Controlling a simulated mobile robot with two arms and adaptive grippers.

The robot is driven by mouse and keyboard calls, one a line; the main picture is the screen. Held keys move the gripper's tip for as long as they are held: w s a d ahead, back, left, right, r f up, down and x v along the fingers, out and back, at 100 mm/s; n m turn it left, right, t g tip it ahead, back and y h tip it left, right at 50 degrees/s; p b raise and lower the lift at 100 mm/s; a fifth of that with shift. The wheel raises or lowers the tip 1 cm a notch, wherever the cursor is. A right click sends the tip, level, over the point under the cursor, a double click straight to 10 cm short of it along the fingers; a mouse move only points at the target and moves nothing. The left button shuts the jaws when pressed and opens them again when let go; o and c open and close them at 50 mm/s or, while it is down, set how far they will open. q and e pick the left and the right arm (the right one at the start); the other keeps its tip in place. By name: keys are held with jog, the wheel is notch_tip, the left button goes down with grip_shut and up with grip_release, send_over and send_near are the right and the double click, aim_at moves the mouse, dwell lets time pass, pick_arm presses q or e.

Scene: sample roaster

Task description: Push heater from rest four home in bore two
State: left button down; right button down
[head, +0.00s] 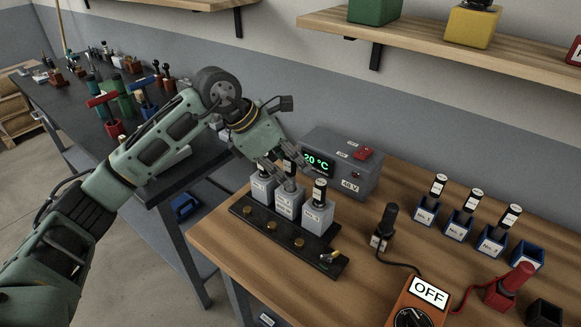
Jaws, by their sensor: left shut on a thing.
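My left gripper (279,172) reaches down over the middle of three grey blocks and is shut on the heater. The heater is mostly hidden by the fingers, so I cannot tell how deep it sits in the bore. The middle block (287,206), with bore two, stands between the left block (261,190) and the right block (318,218). A dark heater with a white label (319,191) stands upright in the right block. The fourth blue rest (527,256), at the right end of the row, is empty. My right gripper is not in view.
The blocks stand on a black base (270,243) with brass knobs. A grey control box (345,163) reading 20 °C stands close behind. Several blue rests with heaters (472,206) stand to the right. A black probe (387,223), a red holder (512,290) and an orange meter (420,302) are nearer.

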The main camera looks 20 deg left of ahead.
pick_arm(q)
jog(key=shift+r+p, duration=1.15)
jog(key=shift+r, duration=1)
jog(key=shift+f+b, duration=0.25)
jog(key=shift+b, duration=0.1)
jog(key=shift+f+b, duration=2.45)
jog(key=shift+f, duration=0.7)
jog(key=shift+r, duration=0.15)
jog(key=shift+r+p, duration=2.1)
jog(key=shift+r, duration=1.15)
